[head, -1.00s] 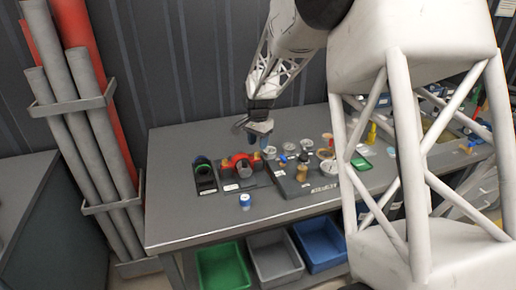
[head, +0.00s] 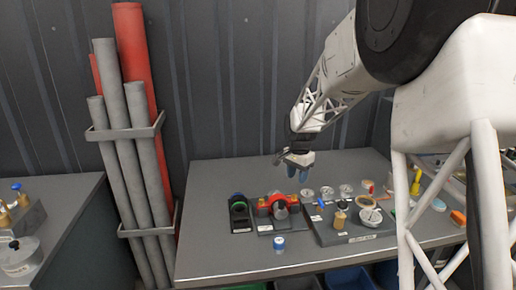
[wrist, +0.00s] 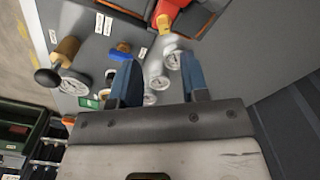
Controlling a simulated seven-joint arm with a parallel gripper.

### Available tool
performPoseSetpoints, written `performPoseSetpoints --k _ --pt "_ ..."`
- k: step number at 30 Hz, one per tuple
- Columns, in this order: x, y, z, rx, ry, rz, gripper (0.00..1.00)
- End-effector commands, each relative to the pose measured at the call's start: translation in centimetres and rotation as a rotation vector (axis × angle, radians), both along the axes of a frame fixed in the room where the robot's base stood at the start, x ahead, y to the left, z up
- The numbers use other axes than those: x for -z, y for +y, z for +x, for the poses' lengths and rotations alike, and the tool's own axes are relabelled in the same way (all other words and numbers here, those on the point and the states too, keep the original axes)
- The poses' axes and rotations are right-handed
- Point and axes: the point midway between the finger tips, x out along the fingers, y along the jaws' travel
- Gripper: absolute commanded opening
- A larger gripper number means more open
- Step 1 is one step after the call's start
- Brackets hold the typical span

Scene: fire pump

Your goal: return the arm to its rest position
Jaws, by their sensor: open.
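My gripper (head: 299,170) hangs from my white arm above the back of the grey workbench (head: 215,262) in the head view. Its two blue fingers are apart. In the wrist view my gripper (wrist: 160,85) is open, with nothing held between the fingertips. Gauges and fittings on the bench show beyond and between the fingers. The head view shows the gripper behind and above the red pump part (head: 278,205), apart from it.
A dark stand (head: 240,214) and a blue-capped jar (head: 279,243) are on the bench. A board (head: 345,235) holds gauges and a brass fitting (head: 340,219). Grey and red pipes (head: 135,150) stand in a rack at left. A second bench (head: 65,230) is at far left. Bins sit below.

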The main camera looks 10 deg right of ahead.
Motion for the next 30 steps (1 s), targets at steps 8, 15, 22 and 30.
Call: performPoseSetpoints --k 8,15,22,30 --pt "-1.9 0.8 -2.3 -0.052 -0.015 -0.003 0.41" --pt "-5.2 2.3 -7.5 -0.167 -0.044 -0.01 0.41" --pt "-8.1 3.9 -13.7 -0.301 -0.075 -0.021 0.41" --pt "-10.2 5.5 -21.2 -0.455 -0.111 -0.038 0.41"
